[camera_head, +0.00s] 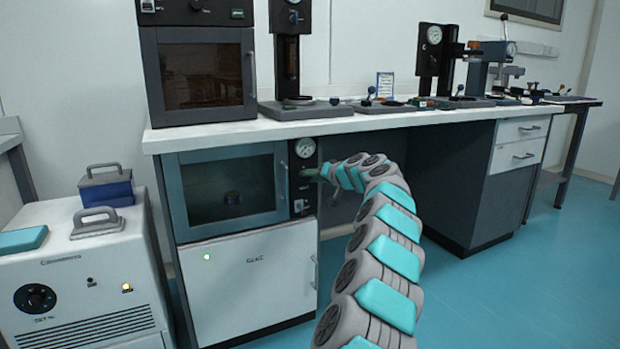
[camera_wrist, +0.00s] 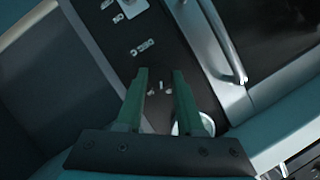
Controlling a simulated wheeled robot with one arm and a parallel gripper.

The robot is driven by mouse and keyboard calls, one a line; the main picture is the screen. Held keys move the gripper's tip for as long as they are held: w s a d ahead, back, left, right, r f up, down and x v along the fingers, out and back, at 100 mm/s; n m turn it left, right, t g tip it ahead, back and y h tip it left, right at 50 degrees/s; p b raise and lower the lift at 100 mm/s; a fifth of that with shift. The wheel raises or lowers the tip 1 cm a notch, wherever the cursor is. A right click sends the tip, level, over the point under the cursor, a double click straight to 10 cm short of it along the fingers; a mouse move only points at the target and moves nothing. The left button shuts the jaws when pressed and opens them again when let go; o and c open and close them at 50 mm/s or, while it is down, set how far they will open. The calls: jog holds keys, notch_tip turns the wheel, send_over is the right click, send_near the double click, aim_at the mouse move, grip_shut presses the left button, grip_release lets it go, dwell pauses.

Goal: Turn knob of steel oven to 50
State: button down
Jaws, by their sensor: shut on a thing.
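The steel oven (camera_head: 172,200) is built in under the bench, with a glass door and a narrow dark control panel at its right side. My gripper (camera_head: 311,172) is at this panel, just below the round gauge (camera_head: 305,148). In the wrist view my gripper's two green fingers (camera_wrist: 161,72) reach to the dark panel (camera_wrist: 158,40) with a narrow gap between them. They are shut on the knob, which is dark and hard to make out there. White marks show around the gap. The knob's pointer and setting cannot be read.
The oven's door handle (camera_head: 281,180) stands beside the panel and also shows in the wrist view (camera_wrist: 226,48). The bench top (camera_head: 330,124) overhangs the panel. A white cabinet (camera_head: 88,270) stands at left. The floor (camera_head: 510,285) at right is clear.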

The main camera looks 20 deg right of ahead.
jog(key=shift+d+f+m+t+y, duration=0.1)
jog(key=shift+m+t+y, duration=0.4)
jog(key=shift+m, duration=0.8)
jog(key=shift+d+f+m+t+y, duration=0.1)
jog(key=shift+m+t+y, duration=0.1)
jog(key=shift+m+y, duration=0.8)
jog(key=shift+m+h, duration=0.3)
jog(key=c, duration=0.5)
grip_release()
jog(key=shift+v, duration=3.9)
jog(key=shift+a, duration=0.1)
